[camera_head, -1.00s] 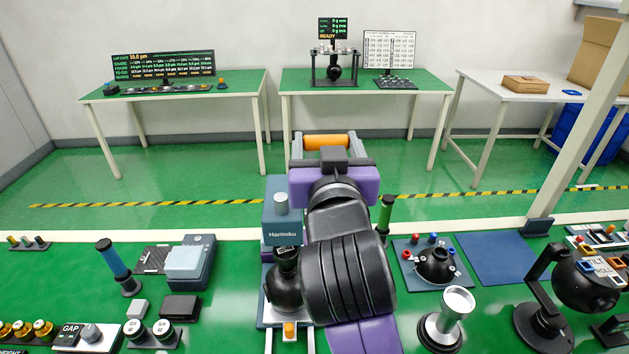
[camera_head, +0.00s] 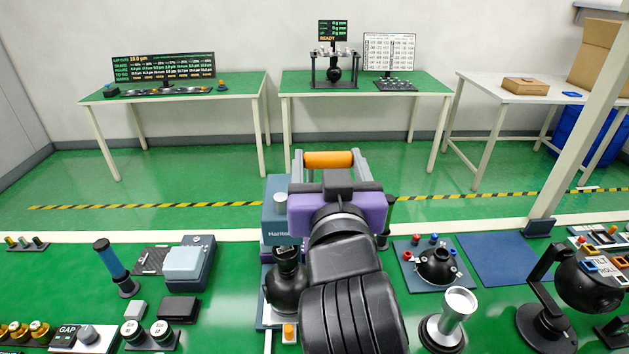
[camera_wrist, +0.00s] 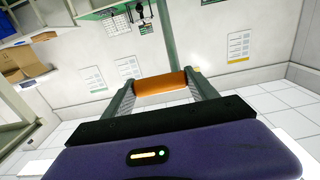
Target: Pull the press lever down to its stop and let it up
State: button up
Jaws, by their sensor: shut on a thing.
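The press (camera_head: 276,222) is a blue upright body with a grey knob on top, just left of my wrist in the head view. A black ball-shaped piece (camera_head: 287,288) sits on its base. The lever's grip is an orange cylinder (camera_head: 330,160) above and right of the press body. My gripper (camera_head: 325,158) is shut on this orange grip, one grey finger at each end. In the wrist view the orange grip (camera_wrist: 162,84) lies crosswise between both fingers. My wrist and arm hide the lever's arm and much of the press's right side.
A blue-handled tool (camera_head: 110,260) and a grey-blue box (camera_head: 190,262) stand left. Right are a black dome on a plate (camera_head: 437,268), a silver-topped stand (camera_head: 456,304) and a black gimbal device (camera_head: 570,285). A blue mat (camera_head: 500,258) is bare.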

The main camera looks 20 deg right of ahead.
jog(key=shift+f, duration=0.2)
jog(key=shift+s+a+f+b, duration=0.2)
jog(key=shift+s+f+b, duration=0.15)
jog(key=shift+s, duration=0.25)
jog(key=shift+s+a+f+b, duration=0.25)
jog(key=shift+s+f, duration=0.15)
jog(key=shift+s, duration=0.15)
jog(key=shift+s+f, duration=0.1)
jog(key=shift+f, duration=0.05)
jog(key=shift+s+a+f+b, duration=0.3)
jog(key=shift+s+f+b, duration=0.5)
jog(key=shift+s, duration=0.15)
jog(key=shift+s+a+f+b, duration=0.15)
jog(key=shift+s+f+b, duration=0.05)
jog(key=shift+s+f, duration=0.3)
jog(key=shift+s+a+f+b, duration=0.15)
jog(key=shift+s+f+b, duration=0.05)
jog(key=shift+s+f, duration=0.25)
jog(key=shift+f, duration=0.2)
